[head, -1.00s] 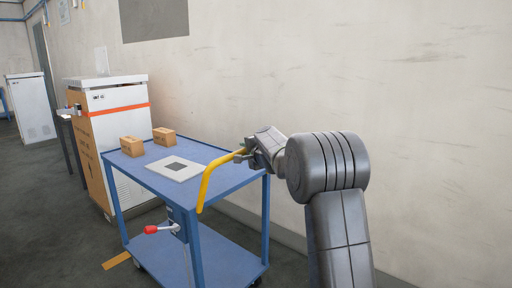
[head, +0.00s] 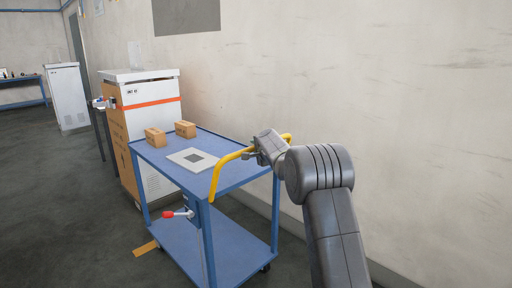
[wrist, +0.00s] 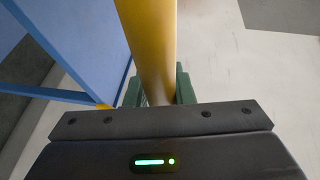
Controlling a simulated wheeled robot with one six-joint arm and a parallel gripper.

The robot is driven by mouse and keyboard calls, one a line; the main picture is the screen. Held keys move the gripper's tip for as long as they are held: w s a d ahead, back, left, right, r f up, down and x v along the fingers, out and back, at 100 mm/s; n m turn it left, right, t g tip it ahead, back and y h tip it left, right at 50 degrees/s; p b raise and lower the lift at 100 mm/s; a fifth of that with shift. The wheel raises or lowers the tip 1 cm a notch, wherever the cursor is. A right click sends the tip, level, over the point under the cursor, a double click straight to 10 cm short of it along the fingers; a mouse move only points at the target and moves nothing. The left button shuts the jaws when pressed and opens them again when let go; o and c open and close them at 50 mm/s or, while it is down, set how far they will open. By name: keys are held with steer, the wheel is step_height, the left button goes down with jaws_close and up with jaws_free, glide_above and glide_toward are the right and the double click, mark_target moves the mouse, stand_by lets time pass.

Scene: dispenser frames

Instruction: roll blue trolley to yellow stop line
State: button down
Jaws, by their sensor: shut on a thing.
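The blue trolley (head: 225,245) stands upright beside the wall, with a yellow push handle (head: 227,164) on its near end. My gripper (head: 260,151) is shut on the handle's upper bar. In the wrist view the yellow handle bar (wrist: 150,45) runs between the dark green fingers (wrist: 157,92). A short yellow-orange strip (head: 146,248) lies on the floor left of the trolley; I cannot tell whether it is the whole stop line. A lever with a red knob (head: 168,214) is at the trolley's near end.
Two small cardboard boxes (head: 154,137) (head: 185,129) and a white plate with a dark square (head: 180,156) lie on the trolley's top. A white cabinet with an orange stripe (head: 155,112) stands just beyond it. The wall (head: 400,130) is close on the right; open floor (head: 55,190) lies left.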

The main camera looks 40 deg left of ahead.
steer(key=c, duration=1.3)
jaws_free()
steer(key=shift+o, duration=0.2)
steer(key=shift+d, duration=0.15)
steer(key=b+v, duration=0.5)
steer(key=v, duration=0.8)
steer(key=shift+d, duration=0.25)
steer(key=shift+s+r, duration=0.1)
steer(key=shift+r, duration=0.05)
steer(key=p+x, duration=0.4)
steer(key=x, duration=0.8)
steer(key=shift+p+x, duration=0.5)
steer(key=shift+x, duration=0.45)
steer(key=shift+d, duration=0.1)
